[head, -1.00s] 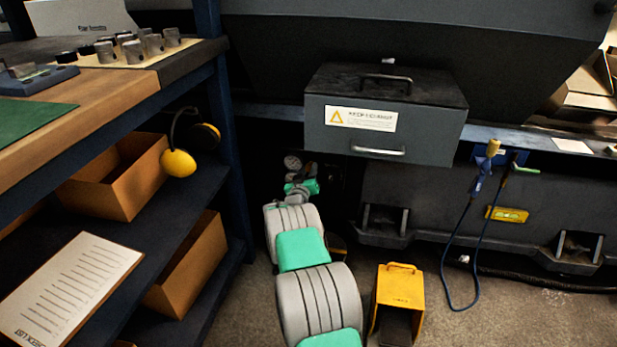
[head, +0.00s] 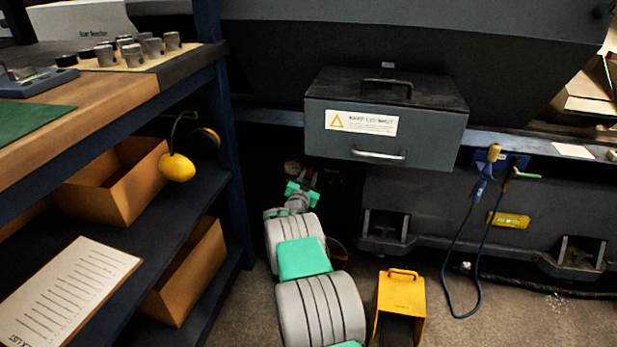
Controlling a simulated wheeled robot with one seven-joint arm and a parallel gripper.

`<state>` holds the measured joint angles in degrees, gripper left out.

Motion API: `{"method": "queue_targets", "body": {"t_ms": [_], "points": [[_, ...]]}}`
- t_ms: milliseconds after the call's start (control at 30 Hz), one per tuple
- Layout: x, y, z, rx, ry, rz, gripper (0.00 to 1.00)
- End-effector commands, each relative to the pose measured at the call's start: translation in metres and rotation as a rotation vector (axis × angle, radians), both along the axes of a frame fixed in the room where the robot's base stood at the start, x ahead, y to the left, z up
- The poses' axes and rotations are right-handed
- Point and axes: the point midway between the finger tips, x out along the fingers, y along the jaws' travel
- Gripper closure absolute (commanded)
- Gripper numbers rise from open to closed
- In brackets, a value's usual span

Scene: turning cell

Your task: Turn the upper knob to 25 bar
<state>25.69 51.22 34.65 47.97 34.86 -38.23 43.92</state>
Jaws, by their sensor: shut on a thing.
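My gripper (head: 308,178) is at the far end of my grey and green arm, in the dark recess below the grey box. It is small and dark there, shut on what appears to be the upper knob. The knob itself is hidden behind the gripper and wrist. A round gauge (head: 292,168) shows just left of the gripper, partly covered and dim. Its needle and scale cannot be read.
The grey lidded box (head: 440,135) overhangs the recess on the right. The blue shelf post (head: 228,150) stands close on the left. A yellow foot-pedal housing (head: 403,290) sits on the floor right of my arm. A blue cable (head: 447,265) hangs further right.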

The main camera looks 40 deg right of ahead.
Motion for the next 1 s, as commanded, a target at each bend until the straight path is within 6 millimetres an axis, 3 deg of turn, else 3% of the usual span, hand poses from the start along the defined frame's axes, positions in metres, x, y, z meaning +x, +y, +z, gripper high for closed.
{"method": "queue_targets", "body": {"t_ms": [567,600,833,1000], "points": [[-0.0020,-0.0024,0.0000,0.020,-0.026,-0.005,1.00],[-0.0020,-0.0024,0.0001,0.020,-0.026,-0.005,0.69],[0.0002,0.0005,0.0002,0.020,-0.026,0.000,0.51],[0.0010,0.0015,0.0001,0.020,-0.026,0.001,0.50]]}}
